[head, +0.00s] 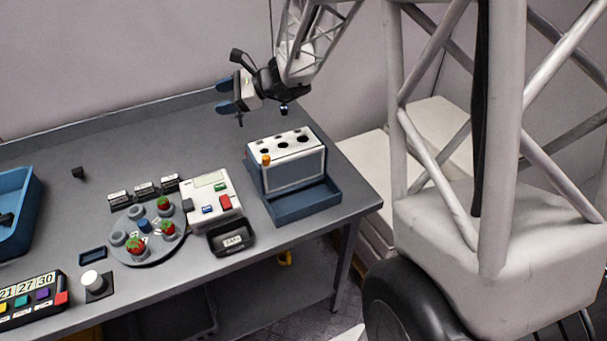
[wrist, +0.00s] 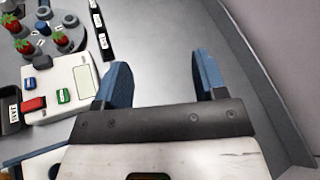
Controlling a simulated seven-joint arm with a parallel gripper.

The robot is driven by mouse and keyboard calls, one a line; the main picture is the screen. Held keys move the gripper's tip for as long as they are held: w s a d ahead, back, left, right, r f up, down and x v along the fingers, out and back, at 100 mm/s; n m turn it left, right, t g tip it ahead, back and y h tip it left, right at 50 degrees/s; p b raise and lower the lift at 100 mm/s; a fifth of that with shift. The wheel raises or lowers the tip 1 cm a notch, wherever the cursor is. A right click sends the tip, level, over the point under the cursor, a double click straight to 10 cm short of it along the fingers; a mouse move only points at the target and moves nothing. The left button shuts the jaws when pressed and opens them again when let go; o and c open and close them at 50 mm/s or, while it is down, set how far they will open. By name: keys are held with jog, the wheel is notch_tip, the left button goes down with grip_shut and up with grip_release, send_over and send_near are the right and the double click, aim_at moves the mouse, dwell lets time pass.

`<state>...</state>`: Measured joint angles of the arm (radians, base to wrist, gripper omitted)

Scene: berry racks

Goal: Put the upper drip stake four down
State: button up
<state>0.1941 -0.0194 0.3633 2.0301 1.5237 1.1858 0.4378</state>
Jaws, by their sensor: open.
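My gripper (head: 227,96) is open and hangs above the back of the table, left of and above the white holed rack. In the wrist view its two blue fingers (wrist: 160,72) stand apart with only bare grey table between them. A white block with several dark holes (head: 292,145) sits in a blue tray (head: 305,203) at the table's right end. One orange-topped piece (head: 266,160) shows at its front left corner. I cannot tell which thing is the upper drip stake four.
Left of the rack stand a white device with coloured buttons (head: 208,197), a black labelled holder (head: 231,238) and a round grey plate with strawberries (head: 150,248). A blue bin (head: 30,225) is far left. The table's back (head: 110,145) is mostly clear.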

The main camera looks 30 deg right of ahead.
jog(key=s+a+r+n+g+h, duration=0.25)
jog(key=s+n, duration=0.25)
jog(key=s, duration=0.6)
jog(key=s+d+n+h, duration=0.2)
jog(key=s+n+h, duration=0.1)
jog(key=s, duration=0.6)
jog(key=s+d+r+n+h, duration=0.1)
jog(key=s+n+h, duration=0.3)
jog(key=s, duration=0.5)
jog(key=s+d+r+n+g+h, duration=0.1)
jog(key=s+d+n+h, duration=0.2)
jog(key=s+n, duration=0.3)
jog(key=s+h, duration=0.1)
jog(key=s, duration=0.2)
jog(key=shift+s+n, duration=0.3)
jog(key=shift+s, duration=0.05)
